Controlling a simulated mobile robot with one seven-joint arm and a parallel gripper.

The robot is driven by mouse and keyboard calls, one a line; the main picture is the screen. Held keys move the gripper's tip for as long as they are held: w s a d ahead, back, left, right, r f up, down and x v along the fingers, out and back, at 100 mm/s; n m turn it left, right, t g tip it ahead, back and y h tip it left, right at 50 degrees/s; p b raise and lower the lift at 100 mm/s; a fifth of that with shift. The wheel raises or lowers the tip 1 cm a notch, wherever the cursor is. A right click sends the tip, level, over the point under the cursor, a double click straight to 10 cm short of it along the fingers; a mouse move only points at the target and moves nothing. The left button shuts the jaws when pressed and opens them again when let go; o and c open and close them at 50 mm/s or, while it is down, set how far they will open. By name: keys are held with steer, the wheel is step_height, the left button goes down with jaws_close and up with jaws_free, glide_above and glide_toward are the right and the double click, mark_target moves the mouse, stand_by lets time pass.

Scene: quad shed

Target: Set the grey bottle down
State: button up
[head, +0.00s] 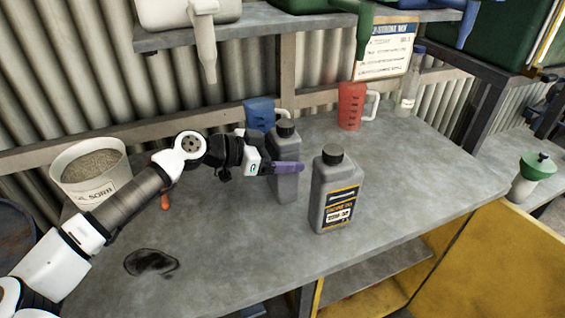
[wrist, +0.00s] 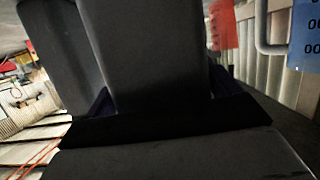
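One grey bottle (head: 286,188) with a black cap is upright at my gripper (head: 288,168), with a purple finger across its near side. In the wrist view, its dark body (wrist: 148,55) fills the space between the fingers, and the gripper looks shut on it. Its base is at or just above the bench top; I cannot tell whether it touches. A second grey bottle (head: 333,195) with a black cap and dark label stands on the bench just to the right, close by. Part of a dark body (wrist: 55,55) shows at the wrist view's left.
The grey bench (head: 420,190) is clear to the right of the bottles. A blue jug (head: 259,114) and red jug (head: 351,106) stand behind. A shelf (head: 255,24) with hanging spouts is above.

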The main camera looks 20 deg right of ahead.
steer(key=shift+r, duration=0.1)
steer(key=c, duration=1.3)
steer(key=shift+o, duration=0.2)
steer(key=shift+r, duration=0.1)
